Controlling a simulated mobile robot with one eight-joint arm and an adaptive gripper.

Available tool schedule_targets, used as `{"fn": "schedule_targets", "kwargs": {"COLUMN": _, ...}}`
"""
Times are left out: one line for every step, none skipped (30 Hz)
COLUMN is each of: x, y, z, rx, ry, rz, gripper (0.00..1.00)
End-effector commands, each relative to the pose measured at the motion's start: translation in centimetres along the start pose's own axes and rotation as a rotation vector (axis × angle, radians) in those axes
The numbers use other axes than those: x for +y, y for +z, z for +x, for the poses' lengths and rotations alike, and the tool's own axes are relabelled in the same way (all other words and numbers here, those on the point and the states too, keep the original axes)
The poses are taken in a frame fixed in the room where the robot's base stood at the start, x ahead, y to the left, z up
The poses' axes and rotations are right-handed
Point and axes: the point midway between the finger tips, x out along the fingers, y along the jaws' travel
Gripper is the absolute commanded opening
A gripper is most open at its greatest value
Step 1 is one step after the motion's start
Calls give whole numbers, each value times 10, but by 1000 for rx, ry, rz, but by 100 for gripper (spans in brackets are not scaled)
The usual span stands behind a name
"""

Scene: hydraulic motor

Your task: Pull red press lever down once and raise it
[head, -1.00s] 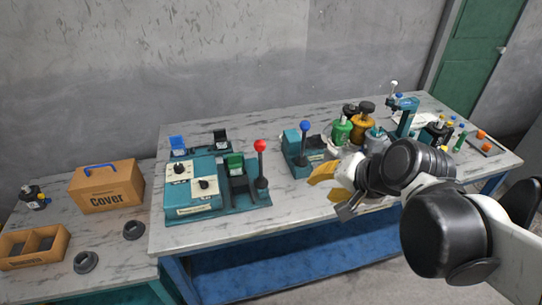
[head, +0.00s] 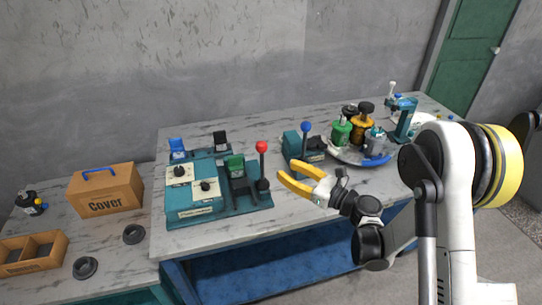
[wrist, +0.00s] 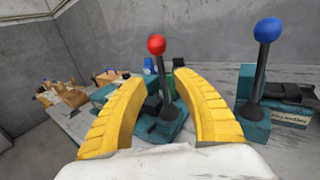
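The red press lever (head: 262,163) stands upright on the right side of a teal press machine (head: 203,204), a black rod with a red ball on top. It also shows in the wrist view (wrist: 157,46), where its upper part appears between my two yellow fingers. My gripper (head: 283,172) is open and empty, to the right of the lever in the head view. The fingers point toward the lever and appear apart from it. In the wrist view my gripper (wrist: 158,92) has a wide gap between its fingertips.
A second teal machine with a blue-ball lever (head: 305,138) stands just right of my gripper. A round tray (head: 343,156) with several bottles is farther right. A cardboard Cover box (head: 105,189) sits on the left table. The front strip of the main table is mostly clear.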

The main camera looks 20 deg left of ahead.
Motion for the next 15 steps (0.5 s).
{"fn": "schedule_targets", "kwargs": {"x": 1, "y": -2, "z": 3, "rx": -5, "ry": 2, "rz": 10, "gripper": 35}}
{"fn": "schedule_targets", "kwargs": {"x": 1, "y": -2, "z": 5, "rx": -6, "ry": 2, "rz": 13, "gripper": 35}}
{"fn": "schedule_targets", "kwargs": {"x": 1, "y": -2, "z": 9, "rx": -7, "ry": 3, "rz": 15, "gripper": 35}}
{"fn": "schedule_targets", "kwargs": {"x": 1, "y": -2, "z": 13, "rx": -7, "ry": 3, "rz": 14, "gripper": 35}}
{"fn": "schedule_targets", "kwargs": {"x": 1, "y": -2, "z": 18, "rx": -6, "ry": 4, "rz": 14, "gripper": 35}}
{"fn": "schedule_targets", "kwargs": {"x": 2, "y": -2, "z": 25, "rx": -6, "ry": 4, "rz": 13, "gripper": 35}}
{"fn": "schedule_targets", "kwargs": {"x": 2, "y": -2, "z": 30, "rx": -6, "ry": 4, "rz": 12, "gripper": 35}}
{"fn": "schedule_targets", "kwargs": {"x": 2, "y": -3, "z": 37, "rx": -6, "ry": 5, "rz": 12, "gripper": 35}}
{"fn": "schedule_targets", "kwargs": {"x": 2, "y": -3, "z": 45, "rx": -6, "ry": 4, "rz": 12, "gripper": 35}}
{"fn": "schedule_targets", "kwargs": {"x": 2, "y": -3, "z": 51, "rx": -5, "ry": 4, "rz": 11, "gripper": 35}}
{"fn": "schedule_targets", "kwargs": {"x": 2, "y": -3, "z": 58, "rx": -5, "ry": 4, "rz": 11, "gripper": 35}}
{"fn": "schedule_targets", "kwargs": {"x": 1, "y": -3, "z": 66, "rx": -5, "ry": 4, "rz": 11, "gripper": 35}}
{"fn": "schedule_targets", "kwargs": {"x": 1, "y": -3, "z": 71, "rx": -5, "ry": 3, "rz": 11, "gripper": 35}}
{"fn": "schedule_targets", "kwargs": {"x": 1, "y": -3, "z": 76, "rx": -5, "ry": 4, "rz": 10, "gripper": 35}}
{"fn": "schedule_targets", "kwargs": {"x": 1, "y": -2, "z": 83, "rx": -5, "ry": 3, "rz": 10, "gripper": 35}}
